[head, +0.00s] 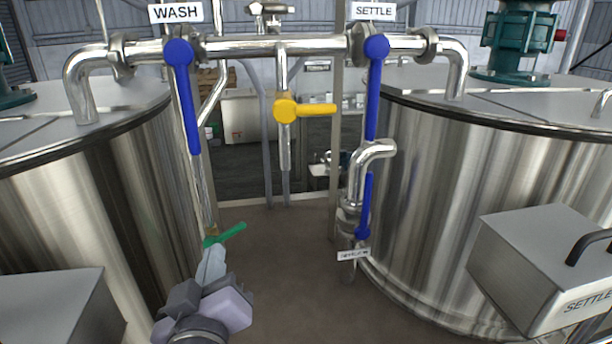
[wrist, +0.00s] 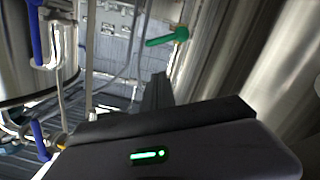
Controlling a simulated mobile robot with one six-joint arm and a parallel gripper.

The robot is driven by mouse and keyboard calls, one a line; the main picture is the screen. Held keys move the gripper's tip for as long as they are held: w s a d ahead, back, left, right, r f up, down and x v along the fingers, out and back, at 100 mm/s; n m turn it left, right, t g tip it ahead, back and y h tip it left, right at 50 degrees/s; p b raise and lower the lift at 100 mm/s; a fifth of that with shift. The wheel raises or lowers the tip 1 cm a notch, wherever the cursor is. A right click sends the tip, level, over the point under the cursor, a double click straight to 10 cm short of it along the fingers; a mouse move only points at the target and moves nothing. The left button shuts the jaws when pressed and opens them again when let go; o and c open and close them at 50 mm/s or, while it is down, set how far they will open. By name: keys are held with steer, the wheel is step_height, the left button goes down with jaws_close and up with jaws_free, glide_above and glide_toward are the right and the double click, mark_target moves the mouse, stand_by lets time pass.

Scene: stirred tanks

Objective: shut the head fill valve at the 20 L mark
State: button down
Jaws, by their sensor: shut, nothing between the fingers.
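No label reads head fill and no 20 L mark is legible. A green lever valve (head: 225,235) sits low beside the left tank, its lever slanting up to the right. My gripper (head: 214,256) is shut and empty just below it; contact cannot be told in the head view. In the wrist view the green lever (wrist: 167,37) lies beyond my shut fingers (wrist: 160,85), with a visible gap. A yellow lever (head: 310,109) points right, across its vertical pipe. A blue lever (head: 188,105) hangs down under the WASH sign, another (head: 374,90) under the SETTLE sign.
Steel tanks stand left (head: 90,210) and right (head: 450,190), joined by an overhead pipe (head: 270,46). A lower blue lever (head: 367,205) points up by the right tank. A metal box (head: 540,260) juts in at lower right. The floor (head: 285,270) between is clear.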

steer(key=b, duration=0.2)
glide_above(234, 234)
steer(key=s+a, duration=0.3)
steer(key=s, duration=0.1)
steer(key=shift+n, duration=0.3)
steer(key=f, duration=0.1)
steer(key=w+d+f+b, duration=0.1)
steer(key=d+f, duration=0.1)
steer(key=shift+w+f+b, duration=0.15)
steer(key=shift+w+b, duration=0.1)
steer(key=shift+b, duration=0.15)
steer(key=shift+d+f+m+b, duration=0.2)
steer(key=shift+m+b, duration=0.3)
steer(key=shift+b, duration=0.2)
steer(key=shift+w+d+f+m+y+b, duration=0.1)
steer(key=shift+d+f+m+y+b, duration=0.15)
steer(key=shift+m+b, duration=0.35)
steer(key=shift+d+f+m+y+b, duration=0.15)
steer(key=shift+f+m+b, duration=0.1)
steer(key=shift+m+b, duration=0.35)
steer(key=shift+d+f+b, duration=0.1)
steer(key=shift+f+b, duration=0.05)
steer(key=shift+b, duration=0.15)
steer(key=shift+d+f, duration=0.15)
steer(key=shift+f, duration=0.15)
